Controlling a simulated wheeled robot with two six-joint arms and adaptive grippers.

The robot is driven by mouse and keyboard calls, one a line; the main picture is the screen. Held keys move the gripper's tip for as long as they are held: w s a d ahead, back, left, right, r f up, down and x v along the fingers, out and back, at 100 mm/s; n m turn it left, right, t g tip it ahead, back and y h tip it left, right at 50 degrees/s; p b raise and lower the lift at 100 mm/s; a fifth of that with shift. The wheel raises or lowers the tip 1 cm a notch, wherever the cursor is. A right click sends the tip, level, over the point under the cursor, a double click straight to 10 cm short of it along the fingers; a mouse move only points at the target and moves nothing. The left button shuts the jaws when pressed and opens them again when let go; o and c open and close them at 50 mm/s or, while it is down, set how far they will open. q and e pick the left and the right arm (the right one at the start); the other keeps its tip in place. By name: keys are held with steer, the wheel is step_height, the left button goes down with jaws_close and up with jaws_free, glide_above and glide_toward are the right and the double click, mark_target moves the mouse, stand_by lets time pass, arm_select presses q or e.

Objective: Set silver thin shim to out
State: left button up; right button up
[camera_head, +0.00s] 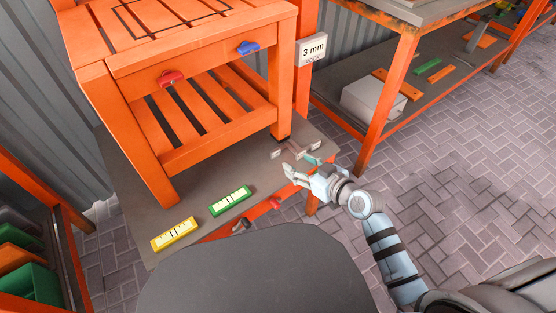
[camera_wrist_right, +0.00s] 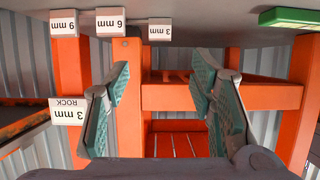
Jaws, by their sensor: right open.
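Small silver-grey pieces (camera_head: 278,154) lie by the front right leg of the orange table, just past my right gripper (camera_head: 298,172). In the right wrist view, which is upside down, three silver-grey pieces carry labels: 9 mm (camera_wrist_right: 64,23), 6 mm (camera_wrist_right: 110,22) and 3 mm (camera_wrist_right: 160,31). The 3 mm one looks thinnest; I cannot tell for certain which head-view piece it is. My right gripper (camera_wrist_right: 160,92) is open and empty, its teal-padded fingers apart from the pieces. My left gripper is not in view.
The orange slatted table (camera_head: 195,55) stands on a grey board (camera_head: 215,178). A yellow level (camera_head: 174,234) and a green level (camera_head: 230,200) lie in front of it. A "3 mm ROCK" sign (camera_head: 312,49) hangs on an orange post. Red (camera_head: 172,78) and blue (camera_head: 248,47) knobs show on the table.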

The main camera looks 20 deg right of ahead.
mark_target(276, 151)
steer(key=b+x, duration=0.3)
steer(key=x, duration=0.4)
steer(key=shift+f, duration=0.25)
steer(key=b+x, duration=0.2)
steer(key=x, duration=0.2)
steer(key=shift+r, duration=0.1)
steer(key=shift+w+a, duration=0.1)
steer(key=shift+w, duration=0.2)
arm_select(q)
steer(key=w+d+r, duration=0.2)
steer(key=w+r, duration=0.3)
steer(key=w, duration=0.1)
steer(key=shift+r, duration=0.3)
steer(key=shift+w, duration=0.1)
arm_select(e)
steer(key=shift+c, duration=0.4)
jaws_close()
